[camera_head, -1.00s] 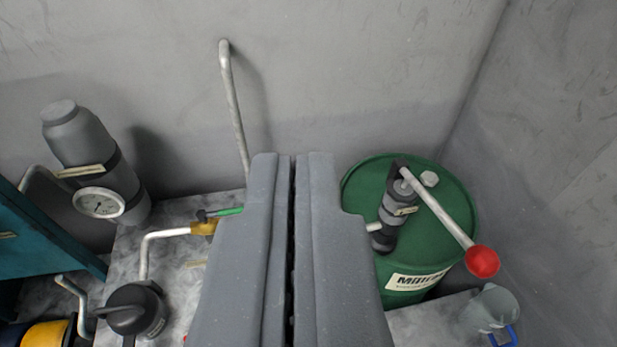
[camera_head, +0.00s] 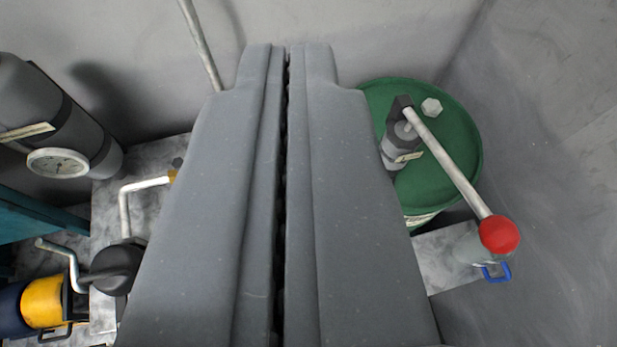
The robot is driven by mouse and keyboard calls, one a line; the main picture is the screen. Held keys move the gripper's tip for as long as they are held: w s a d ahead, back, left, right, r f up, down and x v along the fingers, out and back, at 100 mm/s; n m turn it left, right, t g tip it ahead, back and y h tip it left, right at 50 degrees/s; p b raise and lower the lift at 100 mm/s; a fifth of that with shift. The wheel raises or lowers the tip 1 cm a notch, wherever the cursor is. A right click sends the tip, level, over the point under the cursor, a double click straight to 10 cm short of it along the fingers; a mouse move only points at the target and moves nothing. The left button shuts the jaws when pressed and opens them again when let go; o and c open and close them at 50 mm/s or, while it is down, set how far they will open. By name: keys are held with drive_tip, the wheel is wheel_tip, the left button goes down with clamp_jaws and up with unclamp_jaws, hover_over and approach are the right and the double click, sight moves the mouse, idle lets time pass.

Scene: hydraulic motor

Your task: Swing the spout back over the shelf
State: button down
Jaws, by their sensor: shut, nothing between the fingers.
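My gripper (camera_head: 287,50) is shut and empty, its two grey fingers pressed together and filling the middle of the view. To its right stands a green drum (camera_head: 450,145) with a grey hand pump (camera_head: 398,150) on its lid. The pump has a white lever (camera_head: 450,170) ending in a red ball (camera_head: 499,235). The spout is not visible now; the left side of the pump is hidden behind my gripper. The grey mottled shelf (camera_head: 437,272) shows at the right below the drum and again at the left (camera_head: 105,200).
A clear jug with a blue handle (camera_head: 497,272) stands under the red ball. At left are a bent white pipe (camera_head: 145,184), a black round pump (camera_head: 116,268), a grey cylinder with a gauge (camera_head: 58,163) and a yellow-blue object (camera_head: 42,302). A metal rod (camera_head: 200,45) rises behind my gripper.

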drive_tip(key=w+f+g+p, duration=0.2)
drive_tip(key=w+f, duration=0.4)
drive_tip(key=f, duration=0.3)
drive_tip(key=w+d+f+m+g+p, duration=0.1)
drive_tip(key=w+f+g, duration=0.3)
drive_tip(key=f, duration=0.6)
drive_tip(key=w+f+g+p, duration=0.3)
drive_tip(key=w+f, duration=0.5)
drive_tip(key=f, duration=0.2)
drive_tip(key=shift+w+d+g, duration=0.25)
drive_tip(key=shift+g, duration=0.15)
wheel_tip(320, 180, down, 10)
drive_tip(key=p, duration=0.2)
drive_tip(key=shift+s, duration=0.25)
